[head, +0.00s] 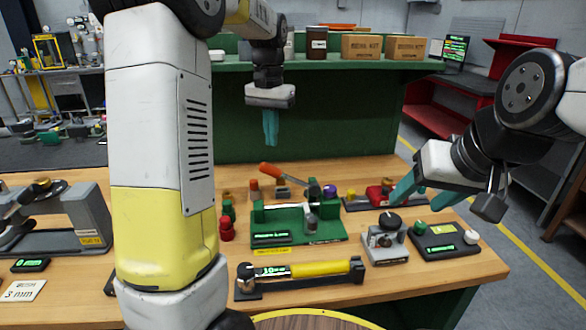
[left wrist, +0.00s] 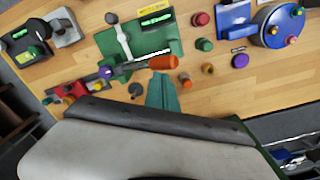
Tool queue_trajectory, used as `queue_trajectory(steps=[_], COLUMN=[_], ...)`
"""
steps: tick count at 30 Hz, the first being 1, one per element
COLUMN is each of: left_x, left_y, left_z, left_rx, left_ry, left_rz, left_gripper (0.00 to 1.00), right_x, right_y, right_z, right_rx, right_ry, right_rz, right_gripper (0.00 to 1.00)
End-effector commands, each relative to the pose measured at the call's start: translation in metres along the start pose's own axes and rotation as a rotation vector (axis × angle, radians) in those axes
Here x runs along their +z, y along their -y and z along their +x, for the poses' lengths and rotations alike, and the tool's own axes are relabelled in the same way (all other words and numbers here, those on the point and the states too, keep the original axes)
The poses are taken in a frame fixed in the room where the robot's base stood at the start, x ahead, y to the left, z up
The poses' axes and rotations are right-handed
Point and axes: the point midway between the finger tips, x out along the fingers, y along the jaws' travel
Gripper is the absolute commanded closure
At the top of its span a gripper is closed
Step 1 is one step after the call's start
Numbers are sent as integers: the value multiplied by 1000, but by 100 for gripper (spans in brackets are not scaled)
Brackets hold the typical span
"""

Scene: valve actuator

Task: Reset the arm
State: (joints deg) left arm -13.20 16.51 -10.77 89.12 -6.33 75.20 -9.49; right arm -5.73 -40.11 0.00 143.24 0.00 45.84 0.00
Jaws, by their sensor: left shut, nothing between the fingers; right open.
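A green valve fixture (head: 320,238) stands on the wooden bench, with a lever whose orange handle (head: 270,169) points to the left and tilts upward. In the left wrist view the orange handle (left wrist: 163,62) lies beside the green fixture (left wrist: 172,30). My left gripper (head: 270,128) is shut and empty, pointing down above and behind the handle. Its teal fingers (left wrist: 163,92) appear close to the handle in the wrist view; contact cannot be told. My right gripper (head: 405,192) is open and empty over the right part of the bench.
A yellow cylinder device (head: 318,268) lies in front of the fixture. A grey block with a black knob (head: 387,240) and a black box (head: 445,240) stand to the right. Red and green knobs (head: 227,228) stand left of the fixture. A green shelf (head: 350,64) rises behind.

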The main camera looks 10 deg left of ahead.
Motion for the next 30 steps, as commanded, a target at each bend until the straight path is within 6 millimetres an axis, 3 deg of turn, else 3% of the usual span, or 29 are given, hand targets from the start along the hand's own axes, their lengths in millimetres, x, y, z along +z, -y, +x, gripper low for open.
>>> queue_trajectory(steps=[12, 16, 20, 24, 30], left_x=[1, 14, 45, 90, 154], left_y=[0, -2, -9, -23, -46], left_z=[-5, -13, -28, -39, -40], left_rx=[1, 13, 40, 73, 103], left_ry=[-2, -33, -110, -218, -369], left_rz=[-1, -12, -35, -68, -114], left_gripper=[100, 100, 100, 100, 100], right_x=[0, 0, 0, 0, 0], right_y=[0, 0, 0, 0, 0], right_z=[0, 0, 0, 0, 0], right_rx=[0, 0, 0, 0, 0], right_ry=[0, 0, 0, 0, 0], right_rz=[0, 0, 0, 0, 0], right_gripper=[41, 41, 41, 41, 41])
